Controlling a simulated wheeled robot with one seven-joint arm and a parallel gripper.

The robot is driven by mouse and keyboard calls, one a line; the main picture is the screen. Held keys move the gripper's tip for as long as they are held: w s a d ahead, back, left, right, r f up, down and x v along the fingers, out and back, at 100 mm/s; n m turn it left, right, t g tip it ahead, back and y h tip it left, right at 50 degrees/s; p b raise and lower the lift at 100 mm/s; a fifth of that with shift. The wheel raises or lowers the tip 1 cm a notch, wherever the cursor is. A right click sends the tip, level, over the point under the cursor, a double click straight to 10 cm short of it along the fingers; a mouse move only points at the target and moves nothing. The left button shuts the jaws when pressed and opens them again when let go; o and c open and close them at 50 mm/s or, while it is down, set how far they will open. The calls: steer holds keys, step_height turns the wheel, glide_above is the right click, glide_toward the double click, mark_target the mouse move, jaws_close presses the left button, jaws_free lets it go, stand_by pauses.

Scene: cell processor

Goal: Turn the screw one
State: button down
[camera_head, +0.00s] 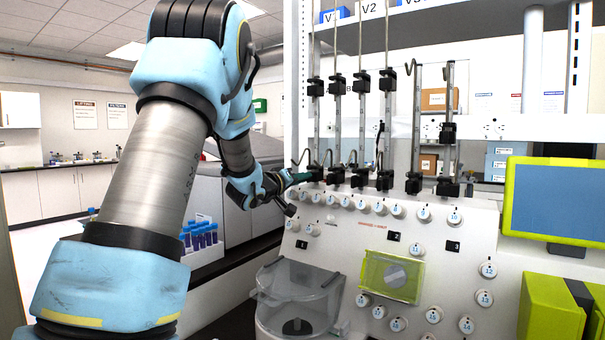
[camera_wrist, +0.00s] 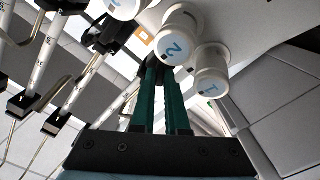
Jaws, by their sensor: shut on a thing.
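My gripper (camera_head: 303,177) reaches in from the left to the lower black clamp screw (camera_head: 317,173) on the leftmost upright rod of the cell processor. In the wrist view, the green fingers of my gripper (camera_wrist: 160,78) are close together, shut on a small dark part, which I take to be that screw. The fingers hide most of it. White round knobs marked 2 (camera_wrist: 179,45) and 1 (camera_wrist: 211,82) sit close by on the right in the wrist view.
More black clamps (camera_head: 386,180) stand in a row to the right on similar rods. White numbered knobs (camera_head: 379,208) line the panel below. A clear container (camera_head: 300,285) stands under my gripper. A blue-screened monitor (camera_head: 560,200) is at the right. Blue-capped tubes (camera_head: 200,236) stand at the left.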

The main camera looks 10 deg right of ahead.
steer(key=shift+n+p, duration=1.2)
steer(key=shift+n, duration=0.9)
steer(key=c, duration=0.9)
jaws_free()
steer(key=shift+f, duration=0.1)
